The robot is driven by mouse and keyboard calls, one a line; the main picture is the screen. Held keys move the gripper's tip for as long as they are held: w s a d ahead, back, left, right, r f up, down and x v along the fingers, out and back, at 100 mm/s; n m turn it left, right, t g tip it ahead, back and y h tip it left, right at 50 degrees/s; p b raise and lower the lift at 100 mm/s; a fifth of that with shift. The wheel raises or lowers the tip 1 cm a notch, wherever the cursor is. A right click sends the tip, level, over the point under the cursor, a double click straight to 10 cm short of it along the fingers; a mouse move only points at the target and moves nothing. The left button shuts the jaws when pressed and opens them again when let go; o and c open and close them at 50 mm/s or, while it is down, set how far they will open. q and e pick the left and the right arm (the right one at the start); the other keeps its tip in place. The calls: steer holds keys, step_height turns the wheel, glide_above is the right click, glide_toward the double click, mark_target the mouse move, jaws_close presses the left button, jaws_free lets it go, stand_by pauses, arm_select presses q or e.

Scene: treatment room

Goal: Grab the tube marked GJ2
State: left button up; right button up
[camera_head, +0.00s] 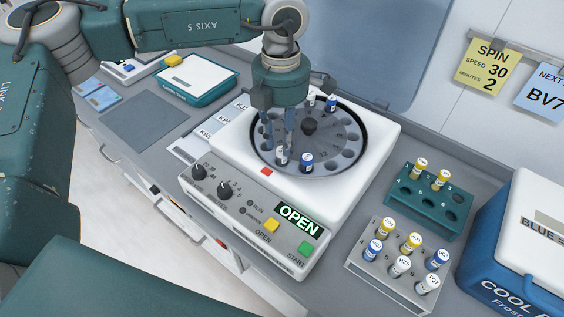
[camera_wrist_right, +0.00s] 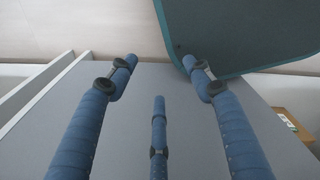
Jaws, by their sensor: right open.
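The open centrifuge (camera_head: 222,140) shows its round rotor (camera_head: 340,150). A white-capped tube (camera_head: 281,156) and a blue-capped tube (camera_head: 306,162) sit at its near side; another blue-capped tube (camera_head: 331,103) and a white-capped one sit at its far side. My left gripper (camera_head: 278,145) points down over the rotor, its blue fingertips close to the near white-capped tube; I cannot tell whether they grip it. A grey rack (camera_head: 365,275) holds several tubes with yellow, blue and white caps. I cannot make out GJ2 on any tube. My right gripper (camera_wrist_right: 160,70) is open and empty.
A teal rack (camera_head: 425,212) with two yellow-capped tubes stands behind the grey rack. A blue cooler (camera_head: 490,240) is at the right edge. The lit panel reads OPEN. A dark mat (camera_head: 145,120) lies bare on the left of the counter.

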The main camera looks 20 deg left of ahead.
mark_target(281, 150)
arm_select(q)
steer(key=shift+f+p, duration=0.6)
steer(key=shift+f, duration=1.75)
jaws_close()
steer(key=shift+r, duration=0.1)
